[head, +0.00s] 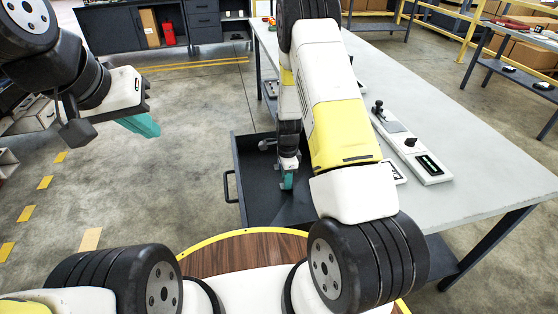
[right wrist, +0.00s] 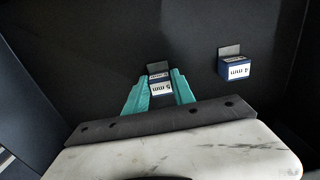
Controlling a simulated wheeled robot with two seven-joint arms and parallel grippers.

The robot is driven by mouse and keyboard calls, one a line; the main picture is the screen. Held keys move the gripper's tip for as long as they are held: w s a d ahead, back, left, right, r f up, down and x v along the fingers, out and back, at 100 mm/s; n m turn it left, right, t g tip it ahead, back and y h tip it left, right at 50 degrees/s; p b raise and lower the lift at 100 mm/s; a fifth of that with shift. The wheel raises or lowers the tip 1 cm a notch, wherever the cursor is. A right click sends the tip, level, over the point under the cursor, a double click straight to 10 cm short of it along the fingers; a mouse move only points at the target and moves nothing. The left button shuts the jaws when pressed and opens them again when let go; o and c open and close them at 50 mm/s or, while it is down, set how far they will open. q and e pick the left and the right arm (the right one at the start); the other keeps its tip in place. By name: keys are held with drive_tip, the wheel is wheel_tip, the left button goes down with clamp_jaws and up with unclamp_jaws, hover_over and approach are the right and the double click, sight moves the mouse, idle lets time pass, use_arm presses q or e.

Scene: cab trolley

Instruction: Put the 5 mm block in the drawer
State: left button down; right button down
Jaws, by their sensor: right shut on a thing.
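The 5 mm block (right wrist: 159,85) is blue with a white label and a grey piece at its far end. My right gripper (right wrist: 159,93) is shut on it, with a teal finger on each side. In the head view my right gripper (head: 288,179) reaches down inside the open dark drawer (head: 256,190) under the table. The right wrist view cannot show clearly whether the block touches the drawer floor. My left gripper (head: 140,125) hangs in the air at the left, clear of the drawer; its finger gap is not visible.
A blue 4 mm block (right wrist: 236,68) lies in the drawer, to the right of the held block. The grey table (head: 470,195) carries a white panel with black knobs (head: 412,143). My right arm crosses over the table's edge. Floor left of the drawer is clear.

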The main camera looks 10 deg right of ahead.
drive_tip(key=c, duration=1.1)
unclamp_jaws()
drive_tip(key=shift+f, duration=0.1)
drive_tip(key=shift+o, duration=0.2)
drive_tip(key=s+a+r+n+t+y, duration=0.1)
drive_tip(key=s+r+n, duration=0.2)
drive_tip(key=r, duration=0.8)
drive_tip(key=s+r+n+t, duration=0.1)
drive_tip(key=s+r+n, duration=0.15)
drive_tip(key=r, duration=0.85)
drive_tip(key=s+a+r+n+t+y, duration=0.1)
drive_tip(key=s+r+n, duration=0.2)
drive_tip(key=r, duration=0.8)
drive_tip(key=s+r+n+t, duration=0.1)
drive_tip(key=s+r+n, duration=0.4)
drive_tip(key=s, duration=0.3)
drive_tip(key=s+r+n+t, duration=0.2)
drive_tip(key=s+r+n, duration=0.2)
drive_tip(key=s, duration=0.3)
drive_tip(key=shift+s+r+n, duration=0.35)
drive_tip(key=shift+s+r, duration=0.05)
drive_tip(key=shift+r, duration=0.1)
drive_tip(key=shift+d, duration=0.1)
